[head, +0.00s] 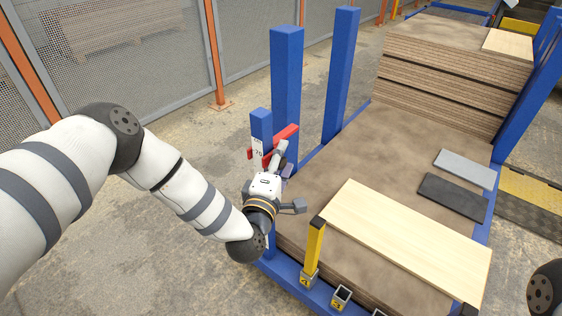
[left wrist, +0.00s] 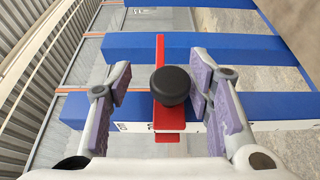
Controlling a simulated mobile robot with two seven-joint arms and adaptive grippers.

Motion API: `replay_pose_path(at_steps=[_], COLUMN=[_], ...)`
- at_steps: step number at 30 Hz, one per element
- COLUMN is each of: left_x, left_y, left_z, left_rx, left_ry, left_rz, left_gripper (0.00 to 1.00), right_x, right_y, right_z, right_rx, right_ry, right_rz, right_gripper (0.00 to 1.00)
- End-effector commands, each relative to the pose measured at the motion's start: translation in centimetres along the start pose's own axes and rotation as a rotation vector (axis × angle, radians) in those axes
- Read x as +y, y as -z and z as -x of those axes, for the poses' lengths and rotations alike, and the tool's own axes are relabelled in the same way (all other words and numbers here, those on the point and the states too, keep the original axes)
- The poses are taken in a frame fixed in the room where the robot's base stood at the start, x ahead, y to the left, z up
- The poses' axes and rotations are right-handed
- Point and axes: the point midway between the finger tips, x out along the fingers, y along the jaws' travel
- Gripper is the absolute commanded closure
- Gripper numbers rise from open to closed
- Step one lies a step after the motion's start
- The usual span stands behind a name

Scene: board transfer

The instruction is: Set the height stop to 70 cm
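The height stop is a red piece (head: 286,133) on a short blue post (head: 261,124) with a white scale (head: 258,147). The number 70 shows on the scale, close to the red parts. In the left wrist view the red stop (left wrist: 160,55) carries a round black knob (left wrist: 170,85). My left gripper (head: 282,158) is at the stop. In the left wrist view its fingers (left wrist: 170,92) are open, one each side of the knob, with gaps on both sides. The gripper hides part of the stop in the head view. My right gripper is out of view.
Taller blue posts (head: 286,75) stand behind the stop. A stack of brown boards (head: 320,185) lies beside it, with a pale board (head: 410,240) and two grey strips on top. A yellow post (head: 314,248) stands in front. Mesh fencing (head: 110,60) runs behind.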

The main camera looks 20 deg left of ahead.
Motion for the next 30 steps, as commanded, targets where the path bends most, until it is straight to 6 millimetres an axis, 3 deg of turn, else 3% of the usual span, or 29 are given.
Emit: replay_pose_path(at_steps=[8, 18, 21, 30], left_x=[-0.3, -0.3, -0.2, -0.1], left_y=[0.0, 0.0, 0.0, 0.0], left_z=[0.8, 9.3, 11.0, 12.1], left_rx=[-0.001, -0.001, -0.001, 0.0], left_ry=[0.008, 0.009, 0.006, 0.004], left_rz=[-0.001, 0.001, 0.0, 0.0], left_gripper=[0.53, 0.53, 0.53, 0.53], right_x=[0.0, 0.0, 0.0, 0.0], right_y=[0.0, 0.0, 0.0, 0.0], right_z=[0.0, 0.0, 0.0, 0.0], right_rx=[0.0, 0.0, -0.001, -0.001], right_ry=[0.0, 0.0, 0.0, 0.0], right_rz=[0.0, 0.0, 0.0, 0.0], right_gripper=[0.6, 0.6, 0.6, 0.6])
